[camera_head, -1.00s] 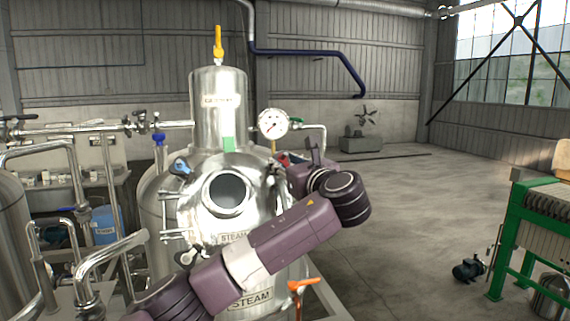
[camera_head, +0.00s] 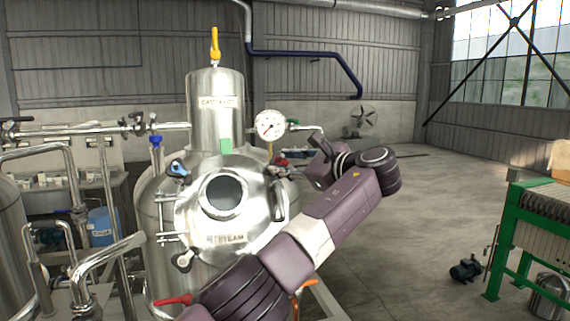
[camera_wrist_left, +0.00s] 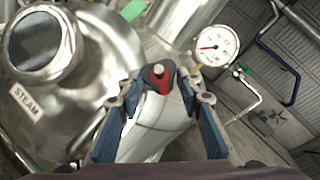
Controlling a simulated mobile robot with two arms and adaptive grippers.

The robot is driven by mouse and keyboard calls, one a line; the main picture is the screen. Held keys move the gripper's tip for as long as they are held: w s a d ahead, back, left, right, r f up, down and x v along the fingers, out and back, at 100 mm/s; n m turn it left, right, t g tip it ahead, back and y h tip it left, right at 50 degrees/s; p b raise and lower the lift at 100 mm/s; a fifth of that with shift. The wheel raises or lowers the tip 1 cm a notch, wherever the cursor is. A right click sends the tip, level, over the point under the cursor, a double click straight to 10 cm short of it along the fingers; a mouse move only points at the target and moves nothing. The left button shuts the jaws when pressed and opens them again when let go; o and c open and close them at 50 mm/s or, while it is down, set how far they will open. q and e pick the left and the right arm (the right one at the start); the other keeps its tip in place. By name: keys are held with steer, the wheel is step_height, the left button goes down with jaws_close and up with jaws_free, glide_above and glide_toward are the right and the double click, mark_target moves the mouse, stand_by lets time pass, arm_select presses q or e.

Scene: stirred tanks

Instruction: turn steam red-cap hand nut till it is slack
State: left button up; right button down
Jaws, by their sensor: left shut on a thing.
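The steam tank (camera_head: 212,225) is a shiny steel vessel with a round port and a STEAM label; its lid also shows in the left wrist view (camera_wrist_left: 75,110). The red-cap hand nut (camera_wrist_left: 158,77), red and black with a pale stud, sits at the lid's edge. In the head view its red part (camera_head: 281,162) is small and partly hidden. My left gripper (camera_wrist_left: 160,97) is shut on the nut, with one blue-padded finger on each side of it. In the head view my left gripper (camera_head: 312,160) reaches the lid's right side. My right gripper is not in view.
A pressure gauge (camera_head: 270,124) stands close behind the nut. A red handle (camera_head: 173,300) shows low left.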

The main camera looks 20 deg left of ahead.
arm_select(q)
steer(key=shift+r+n+g, duration=0.15)
steer(key=shift+n+g, duration=0.25)
steer(key=shift+n, duration=0.4)
steer(key=o, duration=1.2)
steer(key=shift+c, duration=0.2)
steer(key=v, duration=1.2)
